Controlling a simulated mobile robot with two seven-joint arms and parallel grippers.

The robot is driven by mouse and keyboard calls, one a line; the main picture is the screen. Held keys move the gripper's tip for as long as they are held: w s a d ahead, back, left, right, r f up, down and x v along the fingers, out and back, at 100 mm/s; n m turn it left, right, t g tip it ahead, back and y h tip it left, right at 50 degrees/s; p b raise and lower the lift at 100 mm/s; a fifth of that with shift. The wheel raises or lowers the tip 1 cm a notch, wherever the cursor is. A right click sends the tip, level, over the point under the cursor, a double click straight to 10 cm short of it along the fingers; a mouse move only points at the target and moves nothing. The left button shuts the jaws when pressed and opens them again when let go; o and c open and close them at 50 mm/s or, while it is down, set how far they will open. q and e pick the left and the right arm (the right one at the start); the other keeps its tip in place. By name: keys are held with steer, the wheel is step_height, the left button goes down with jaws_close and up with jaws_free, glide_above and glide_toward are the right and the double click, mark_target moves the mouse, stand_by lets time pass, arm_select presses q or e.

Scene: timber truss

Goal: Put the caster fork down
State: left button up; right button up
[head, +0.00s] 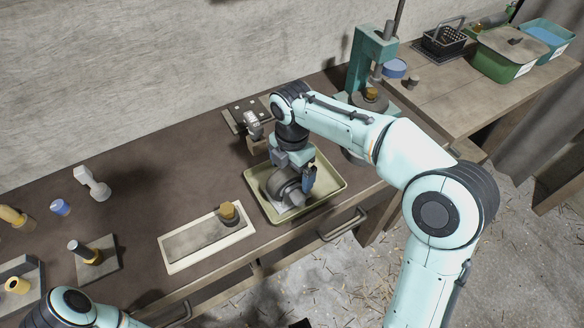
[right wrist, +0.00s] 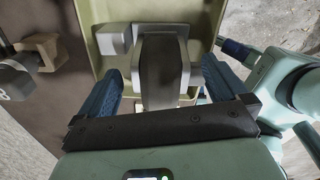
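The caster fork (head: 284,188), grey with a dark rounded middle, is in the shallow olive tray (head: 333,186) and seems to rest on its floor. In the right wrist view the caster fork (right wrist: 162,72) stands between the two blue fingers of my right gripper (right wrist: 162,88), with a narrow gap on each side. My right gripper (head: 291,174) points down over the tray and looks open around the fork. Its fingers partly hide the fork in the head view. Part of my left arm shows at the lower left; its gripper is out of view.
A cream-framed flat tray (head: 205,240) with a brass piece (head: 229,212) lies left of the olive tray. A metal fixture (head: 250,122) stands behind it, and a green press (head: 372,62) back right. A white dumbbell-shaped part (head: 92,184) lies left. Bench between is clear.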

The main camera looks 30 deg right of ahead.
arm_select(q)
steer(key=w+r+p, duration=0.2)
steer(key=r+p, duration=0.1)
steer(key=shift+r, duration=0.25)
arm_select(e)
step_height(320, 180, up, 12)
steer(key=shift+r, duration=0.15)
